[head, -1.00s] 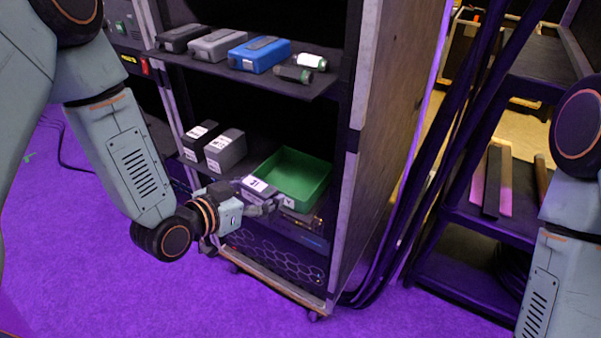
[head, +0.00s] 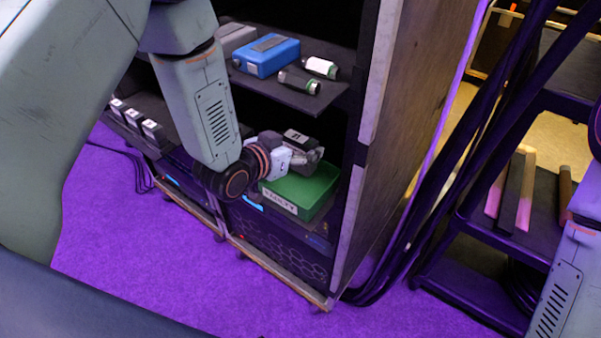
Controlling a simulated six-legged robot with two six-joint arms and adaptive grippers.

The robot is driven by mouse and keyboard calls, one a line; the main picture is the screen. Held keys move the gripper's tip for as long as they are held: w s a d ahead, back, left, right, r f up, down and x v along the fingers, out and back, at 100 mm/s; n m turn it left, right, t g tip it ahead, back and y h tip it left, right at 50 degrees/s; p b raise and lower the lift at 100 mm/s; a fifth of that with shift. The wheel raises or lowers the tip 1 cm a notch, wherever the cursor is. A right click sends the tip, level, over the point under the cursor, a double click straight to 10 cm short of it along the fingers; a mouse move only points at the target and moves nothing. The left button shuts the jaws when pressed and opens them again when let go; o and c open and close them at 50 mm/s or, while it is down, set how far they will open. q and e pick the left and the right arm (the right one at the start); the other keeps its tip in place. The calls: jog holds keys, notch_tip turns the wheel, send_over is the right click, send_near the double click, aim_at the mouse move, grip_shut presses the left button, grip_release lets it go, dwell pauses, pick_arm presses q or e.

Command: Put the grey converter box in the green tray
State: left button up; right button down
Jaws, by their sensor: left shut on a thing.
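The green tray (head: 322,192) sits on the lower shelf of the rack, with a white label reading "FAULTY" on its front. My left gripper (head: 308,160) is above the tray, shut on the grey converter box (head: 299,137). The box is held over the tray's back part, apart from its floor as far as I can see. My gripper hides part of the box and of the tray's inside. My right gripper is out of view.
The shelf above holds a blue box (head: 266,55), a grey box (head: 238,38) and two small cylinders (head: 320,67) (head: 299,83). Several dark boxes with white labels (head: 133,117) stand at the left. The rack's side panel (head: 416,120) and dark cables are at the right.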

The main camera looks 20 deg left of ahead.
aim_at(298, 168)
pick_arm(q)
notch_tip(298, 168, down, 3)
jog(key=shift+r, duration=0.1)
jog(key=shift+w+a+f, duration=0.15)
jog(key=shift+f, duration=0.45)
jog(key=f, duration=0.1)
jog(key=f+b, duration=0.1)
jog(key=shift+s+f, duration=0.2)
jog(key=shift+f, duration=0.2)
jog(key=shift+w, duration=0.2)
jog(key=shift+f, duration=0.15)
jog(key=shift+f, duration=0.1)
jog(key=o, duration=1.1)
jog(key=shift+s, duration=0.1)
jog(key=shift+c, duration=0.2)
jog(key=shift+o, duration=1.7)
